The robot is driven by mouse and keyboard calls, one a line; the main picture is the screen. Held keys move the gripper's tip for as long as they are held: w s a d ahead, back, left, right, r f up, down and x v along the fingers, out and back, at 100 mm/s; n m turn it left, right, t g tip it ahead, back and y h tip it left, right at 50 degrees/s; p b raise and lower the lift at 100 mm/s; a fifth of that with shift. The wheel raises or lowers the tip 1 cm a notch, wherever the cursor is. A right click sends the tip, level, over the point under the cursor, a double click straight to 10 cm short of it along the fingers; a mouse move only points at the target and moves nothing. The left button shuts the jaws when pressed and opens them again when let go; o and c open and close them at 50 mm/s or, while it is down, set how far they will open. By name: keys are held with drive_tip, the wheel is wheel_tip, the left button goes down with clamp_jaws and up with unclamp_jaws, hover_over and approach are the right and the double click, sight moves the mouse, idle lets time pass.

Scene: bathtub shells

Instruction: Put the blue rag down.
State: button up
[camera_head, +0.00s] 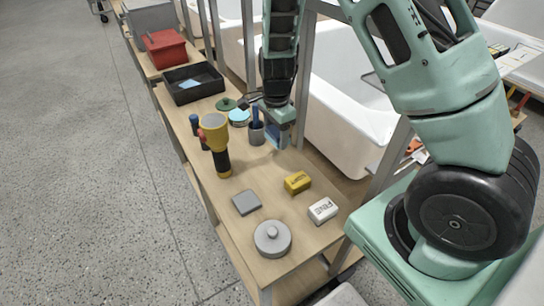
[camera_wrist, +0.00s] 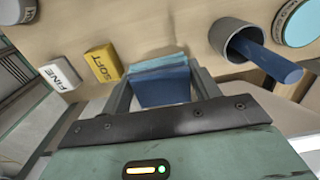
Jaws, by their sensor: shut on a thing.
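The blue rag (camera_wrist: 163,88) is a folded block with a dark blue face and a lighter blue upper edge, held between the two fingers of my gripper (camera_wrist: 161,76). In the head view my gripper (camera_head: 281,130) hangs over the right edge side of the wooden bench (camera_head: 235,170), just right of a grey cup. The rag is mostly hidden there by the gripper. I cannot tell whether the rag touches the bench top.
The grey cup (camera_head: 257,135) holds a blue-handled tool close beside the gripper. A yellow torch (camera_head: 215,140), yellow block (camera_head: 297,182), white block (camera_head: 323,211), grey square (camera_head: 246,202) and grey lidded pot (camera_head: 272,238) stand on the bench. A white bathtub (camera_head: 345,110) is behind.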

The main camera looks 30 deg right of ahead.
sight(275, 163)
wheel_tip(275, 163, down, 9)
drive_tip(key=shift+f+b, duration=0.15)
drive_tip(key=shift+b, duration=0.15)
drive_tip(key=shift+f, duration=0.1)
drive_tip(key=o, duration=1)
